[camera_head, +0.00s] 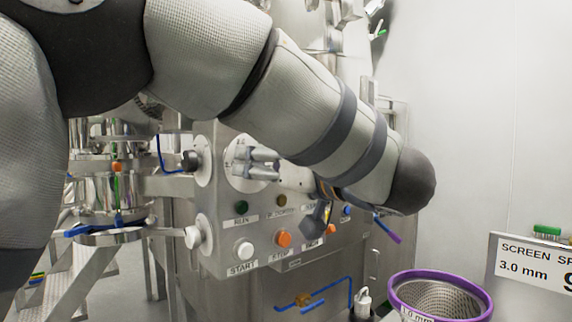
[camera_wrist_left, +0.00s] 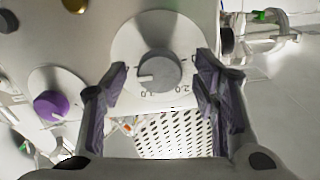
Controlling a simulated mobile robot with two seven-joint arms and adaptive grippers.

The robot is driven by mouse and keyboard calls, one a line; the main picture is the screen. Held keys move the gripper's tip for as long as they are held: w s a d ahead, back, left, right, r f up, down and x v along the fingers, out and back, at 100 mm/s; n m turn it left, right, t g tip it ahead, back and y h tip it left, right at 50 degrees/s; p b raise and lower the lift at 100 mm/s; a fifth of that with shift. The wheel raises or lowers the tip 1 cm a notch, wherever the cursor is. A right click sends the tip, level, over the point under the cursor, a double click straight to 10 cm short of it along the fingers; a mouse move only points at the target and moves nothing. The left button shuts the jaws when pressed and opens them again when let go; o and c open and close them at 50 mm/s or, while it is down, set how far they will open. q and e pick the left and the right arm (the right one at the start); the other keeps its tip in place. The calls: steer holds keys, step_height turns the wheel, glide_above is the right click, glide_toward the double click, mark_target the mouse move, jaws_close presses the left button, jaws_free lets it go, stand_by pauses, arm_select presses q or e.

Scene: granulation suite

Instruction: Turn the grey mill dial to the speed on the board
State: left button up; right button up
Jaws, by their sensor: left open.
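The grey mill dial (camera_wrist_left: 158,72) sits on a round white scale plate on the machine's panel in the left wrist view. Its white mark points left in that picture; the scale figures are only partly legible. My left gripper (camera_wrist_left: 161,74) is open, with one finger on each side of the dial and gaps between them. In the head view my left gripper (camera_head: 260,163) is in front of the white scale plate (camera_head: 236,178) and hides the dial. The board (camera_head: 532,262) at the right edge reads "SCREEN SP", "3.0 mm" and a cut-off large figure. My right gripper is not in view.
Buttons, including a white start button (camera_head: 243,249) and an orange stop button (camera_head: 283,239), sit below the dial. A black knob (camera_head: 191,160) is to the left. A purple knob (camera_wrist_left: 55,105) shows in the wrist view. A purple-rimmed sieve (camera_head: 398,284) stands lower right.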

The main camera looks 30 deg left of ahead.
arm_select(q)
steer(key=c, duration=1.2)
